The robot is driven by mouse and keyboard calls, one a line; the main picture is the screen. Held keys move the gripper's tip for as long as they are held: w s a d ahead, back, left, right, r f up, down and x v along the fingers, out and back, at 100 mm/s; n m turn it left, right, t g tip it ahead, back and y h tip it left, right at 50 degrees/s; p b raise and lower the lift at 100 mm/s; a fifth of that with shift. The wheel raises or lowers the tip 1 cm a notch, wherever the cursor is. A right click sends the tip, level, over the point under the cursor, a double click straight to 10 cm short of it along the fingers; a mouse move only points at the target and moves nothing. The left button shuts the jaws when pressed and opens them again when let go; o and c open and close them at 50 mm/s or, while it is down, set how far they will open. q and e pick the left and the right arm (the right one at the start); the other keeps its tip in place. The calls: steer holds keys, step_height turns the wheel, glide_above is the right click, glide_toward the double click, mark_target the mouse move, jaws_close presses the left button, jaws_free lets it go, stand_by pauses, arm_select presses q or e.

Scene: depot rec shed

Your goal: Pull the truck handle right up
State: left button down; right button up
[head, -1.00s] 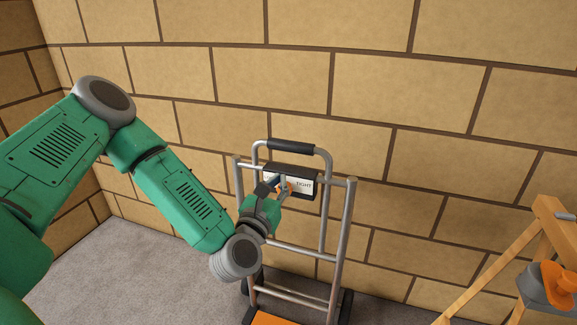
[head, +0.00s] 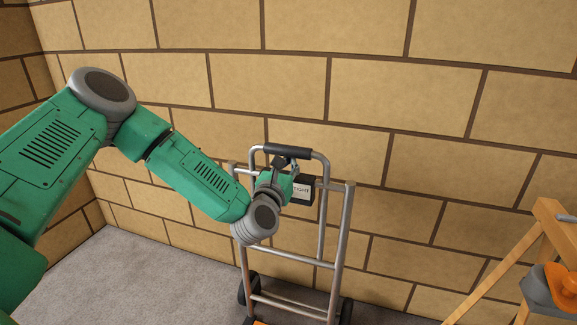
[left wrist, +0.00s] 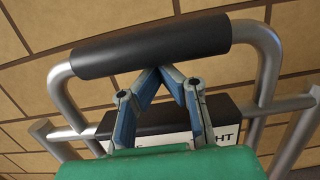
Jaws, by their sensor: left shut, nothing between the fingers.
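The hand truck stands upright by the wall, with a grey tube frame (head: 345,230). Its handle is a grey loop with a black grip (head: 288,149) across the top, standing a little above the frame's posts. A dark box with a white label (head: 301,192) sits below the grip, partly hidden by my left gripper (head: 284,163). In the left wrist view, the gripper's blue fingers (left wrist: 166,70) are shut with nothing between them. Their tips meet at the lower edge of the black grip (left wrist: 150,46); I cannot tell whether they touch it. My right gripper is not in view.
A brick wall (head: 430,60) runs close behind the truck. A wooden stand (head: 552,225) with an orange and grey item (head: 552,290) is at the right edge. Grey floor (head: 120,275) is open at the lower left.

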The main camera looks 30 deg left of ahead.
arm_select(q)
step_height(320, 180, up, 27)
steer(key=p, duration=1)
steer(key=shift+f, duration=0.1)
